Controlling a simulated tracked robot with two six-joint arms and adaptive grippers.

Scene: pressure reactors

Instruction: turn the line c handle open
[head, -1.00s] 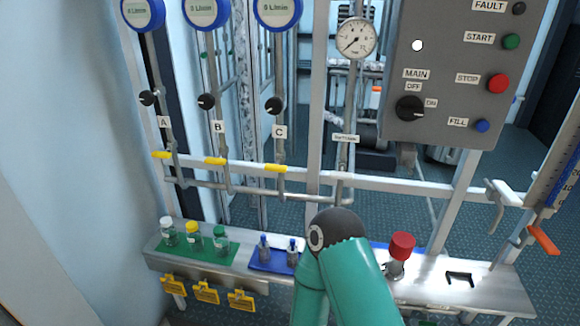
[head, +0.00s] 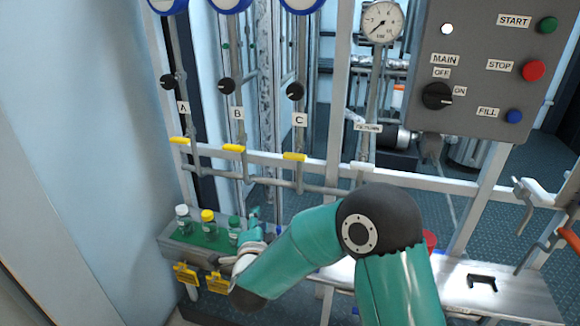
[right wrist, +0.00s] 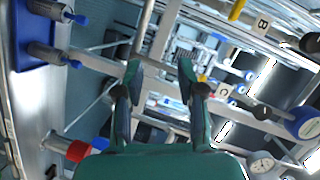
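The line C handle is a yellow lever (head: 295,156) on the pipe below the C label (head: 300,119), lying level across the white rail. In the right wrist view a bit of yellow (right wrist: 203,78) near the C label (right wrist: 223,89) shows just beyond one finger, partly hidden. My right gripper (head: 252,215) is low and left of the C handle in the head view, over the bench, apart from the handle. The right wrist view shows its two fingers (right wrist: 160,68) spread with nothing between them. My left gripper is not in view.
Yellow levers of lines A (head: 180,140) and B (head: 234,148) sit left of C. Capped bottles (head: 207,222) stand on a green mat near my right gripper. A control panel (head: 470,70) is at right. A red cap (head: 430,240) is partly behind my arm.

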